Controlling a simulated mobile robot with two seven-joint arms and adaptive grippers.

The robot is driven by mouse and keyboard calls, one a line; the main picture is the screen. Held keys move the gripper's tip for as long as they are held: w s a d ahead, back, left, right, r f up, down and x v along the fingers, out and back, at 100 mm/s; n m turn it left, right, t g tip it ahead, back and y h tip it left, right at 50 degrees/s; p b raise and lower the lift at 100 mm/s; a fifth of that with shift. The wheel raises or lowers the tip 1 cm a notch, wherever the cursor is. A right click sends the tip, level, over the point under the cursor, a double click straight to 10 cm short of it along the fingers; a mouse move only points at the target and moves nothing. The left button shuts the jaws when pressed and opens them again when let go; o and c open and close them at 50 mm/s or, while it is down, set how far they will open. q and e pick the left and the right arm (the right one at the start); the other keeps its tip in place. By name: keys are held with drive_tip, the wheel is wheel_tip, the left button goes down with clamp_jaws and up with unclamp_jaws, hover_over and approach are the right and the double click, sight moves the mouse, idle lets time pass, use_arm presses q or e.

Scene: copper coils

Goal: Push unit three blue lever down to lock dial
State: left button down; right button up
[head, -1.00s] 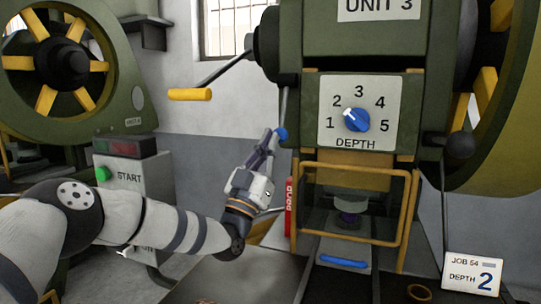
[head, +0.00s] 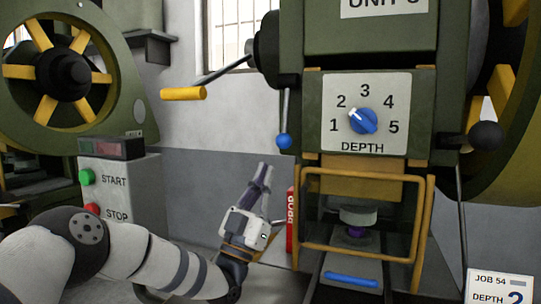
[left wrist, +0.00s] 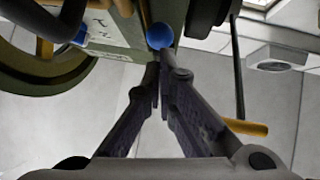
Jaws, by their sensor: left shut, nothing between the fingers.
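Unit three's blue lever hangs downward at the left side of the machine, ending in a blue ball (head: 284,141). The ball also shows in the left wrist view (left wrist: 159,35), just beyond the fingertips. My left gripper (head: 266,168) is shut and empty, below and left of the ball. A small gap shows between them in the head view. The blue depth dial (head: 363,121) has its white mark toward 2 on the plate numbered 1 to 5. My right gripper is not in view.
A yellow-handled crank (head: 184,93) sticks out above and left of the lever. A yellow guard frame (head: 362,258) stands under the dial. The start and stop box (head: 119,181) is at the left. A job card (head: 499,290) shows depth 2.

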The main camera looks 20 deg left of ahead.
use_arm(q)
drive_tip(key=s+d+r+n+g+y+p, duration=0.1)
drive_tip(key=s+d+n+y+p, duration=0.1)
drive_tip(key=d+p, duration=0.15)
drive_tip(key=s+d+n+g+y+p, duration=0.1)
drive_tip(key=s+d+n+y+p, duration=0.1)
drive_tip(key=d+y, duration=0.15)
drive_tip(key=s+a+r+g+y+p, duration=0.25)
drive_tip(key=s+r+y, duration=0.2)
drive_tip(key=s, duration=0.25)
drive_tip(key=w+a+r, duration=0.1)
drive_tip(key=w+r, duration=0.1)
drive_tip(key=w, duration=1)
drive_tip(key=shift+w+a+t, duration=0.15)
drive_tip(key=shift+w+t, duration=0.1)
drive_tip(key=shift+t, duration=0.1)
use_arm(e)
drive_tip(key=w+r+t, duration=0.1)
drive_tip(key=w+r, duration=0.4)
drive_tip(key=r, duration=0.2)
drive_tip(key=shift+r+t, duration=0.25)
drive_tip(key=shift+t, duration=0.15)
use_arm(q)
drive_tip(key=shift+r, duration=0.1)
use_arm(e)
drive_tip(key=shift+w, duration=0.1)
